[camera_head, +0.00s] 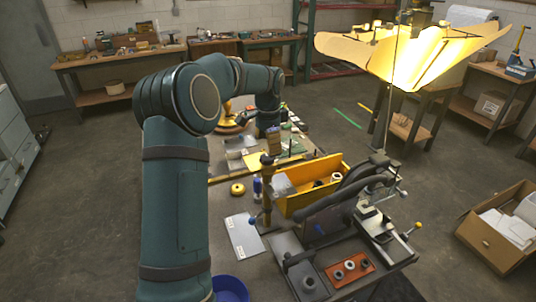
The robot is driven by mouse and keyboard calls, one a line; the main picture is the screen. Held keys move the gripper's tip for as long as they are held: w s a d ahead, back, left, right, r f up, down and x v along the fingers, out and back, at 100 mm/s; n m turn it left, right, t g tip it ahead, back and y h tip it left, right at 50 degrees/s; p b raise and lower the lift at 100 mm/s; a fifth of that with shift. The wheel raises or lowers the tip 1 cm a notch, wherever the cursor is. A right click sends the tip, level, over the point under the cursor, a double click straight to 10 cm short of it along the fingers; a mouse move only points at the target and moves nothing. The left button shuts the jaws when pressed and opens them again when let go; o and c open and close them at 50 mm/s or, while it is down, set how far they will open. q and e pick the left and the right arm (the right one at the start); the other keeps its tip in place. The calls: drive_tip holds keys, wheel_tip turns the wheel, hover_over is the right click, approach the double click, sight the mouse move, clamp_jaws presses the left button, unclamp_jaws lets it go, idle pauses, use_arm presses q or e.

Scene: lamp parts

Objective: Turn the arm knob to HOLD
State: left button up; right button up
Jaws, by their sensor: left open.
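My left arm rises from the bottom left, bends over the bench and comes down at its far end. My left gripper (243,118) is small, dark and partly hidden by my own wrist. It is open, close to the right side of a brass-coloured round-based part (228,125). I cannot tell whether they touch. No arm knob or HOLD mark can be made out at this size. A lit lamp with a wide yellow shade (410,55) hangs at the upper right. My right gripper is not in view.
A yellow bin (322,190) and a dark clamp-like machine (330,220) fill the bench's near right. A wooden-topped post (267,190), a yellow ring (238,189) and a red tray (350,268) are nearby. A blue bowl (230,288) is at the front. A cardboard box (500,235) stands right.

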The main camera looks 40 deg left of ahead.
sight(268, 156)
use_arm(q)
wheel_tip(268, 156, up, 7)
idle(0.3)
idle(0.5)
